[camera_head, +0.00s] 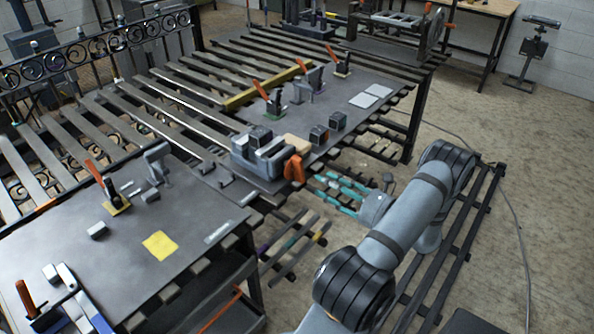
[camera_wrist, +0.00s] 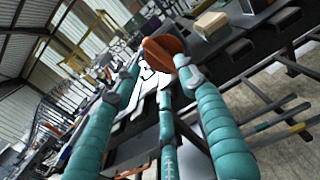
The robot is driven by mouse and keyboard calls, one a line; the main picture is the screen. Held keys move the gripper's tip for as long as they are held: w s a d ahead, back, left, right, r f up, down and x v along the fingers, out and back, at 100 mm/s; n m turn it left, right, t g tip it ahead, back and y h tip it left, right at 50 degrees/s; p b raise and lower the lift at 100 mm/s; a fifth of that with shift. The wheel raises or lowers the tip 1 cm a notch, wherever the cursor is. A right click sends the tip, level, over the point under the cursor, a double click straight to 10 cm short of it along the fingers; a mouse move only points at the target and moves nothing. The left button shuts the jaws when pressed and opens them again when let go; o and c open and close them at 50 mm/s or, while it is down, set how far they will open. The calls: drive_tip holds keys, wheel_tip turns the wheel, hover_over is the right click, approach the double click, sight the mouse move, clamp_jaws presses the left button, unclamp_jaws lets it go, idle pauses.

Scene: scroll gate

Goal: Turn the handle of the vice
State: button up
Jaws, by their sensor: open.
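The vice (camera_head: 262,152) is a grey block-like tool on the right workbench, near its front edge. Its orange handle (camera_head: 294,168) is on the side towards my arm. My gripper (camera_head: 322,187), with teal fingers, is just right of the handle and points at it. In the wrist view the handle (camera_wrist: 165,48) shows between and just beyond the spread fingertips (camera_wrist: 156,76). The fingers are open and hold nothing. I cannot tell whether a fingertip touches the handle. Most of the vice body is hard to make out in the wrist view.
A light wooden block (camera_head: 297,143) and dark cubes (camera_head: 337,121) sit by the vice. Metal bars (camera_head: 290,240) lie low below my gripper. The floor (camera_head: 490,140) at right is mostly clear.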

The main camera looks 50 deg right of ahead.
sight(301, 171)
drive_tip(key=shift+n, duration=0.7)
drive_tip(key=w+p, duration=0.3)
drive_tip(key=w, duration=0.7)
drive_tip(key=shift+w+d, duration=0.1)
drive_tip(key=shift+w, duration=0.15)
clamp_jaws()
